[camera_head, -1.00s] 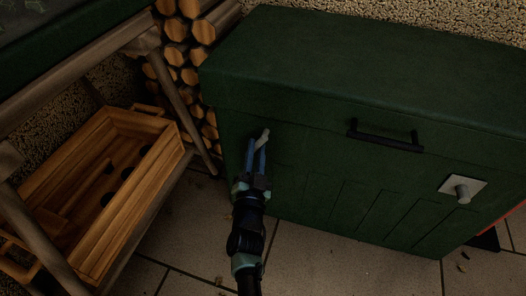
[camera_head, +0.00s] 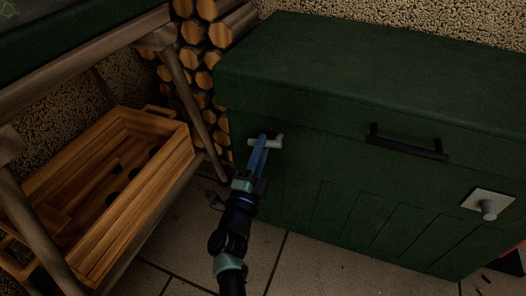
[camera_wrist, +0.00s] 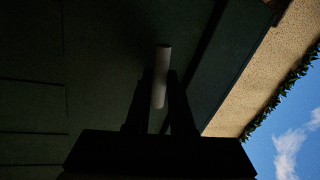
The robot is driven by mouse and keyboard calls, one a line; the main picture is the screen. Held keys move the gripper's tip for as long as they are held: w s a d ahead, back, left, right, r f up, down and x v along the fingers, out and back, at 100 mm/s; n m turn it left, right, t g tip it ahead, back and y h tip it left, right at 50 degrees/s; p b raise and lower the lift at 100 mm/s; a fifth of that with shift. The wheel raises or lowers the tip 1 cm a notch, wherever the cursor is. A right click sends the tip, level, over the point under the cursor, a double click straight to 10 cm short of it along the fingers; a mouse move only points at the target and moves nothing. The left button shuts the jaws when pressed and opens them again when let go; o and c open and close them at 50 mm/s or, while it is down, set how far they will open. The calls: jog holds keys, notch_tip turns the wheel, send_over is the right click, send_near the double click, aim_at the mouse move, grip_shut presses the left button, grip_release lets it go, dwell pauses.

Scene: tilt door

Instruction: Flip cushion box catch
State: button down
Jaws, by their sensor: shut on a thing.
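The cushion box (camera_head: 350,85) is a large dark green box with a lid and a panelled front, standing right of centre in the head view. Its catch (camera_head: 277,142) is a small light grey lever on the upper left of the front, lying roughly level. My gripper (camera_head: 263,140) is shut on the catch, its blue fingers crossing the lever. In the wrist view the catch (camera_wrist: 161,78) shows as a pale rod between the two dark fingers. Part of the lever is hidden behind the fingers.
A black handle (camera_head: 408,145) and a grey knob on a plate (camera_head: 488,203) are on the box front to the right. A wooden crate (camera_head: 160,165) and table legs stand left. Stacked logs (camera_head: 205,35) are behind. Paved floor (camera_head: 310,265) is open in front.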

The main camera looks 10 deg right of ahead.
jog(key=shift+r+m, duration=0.1)
jog(key=shift+m, duration=0.4)
jog(key=c, duration=0.8)
grip_release()
jog(key=shift+o, duration=0.2)
jog(key=p+v, duration=0.6)
jog(key=v, duration=0.7)
jog(key=shift+w, duration=0.1)
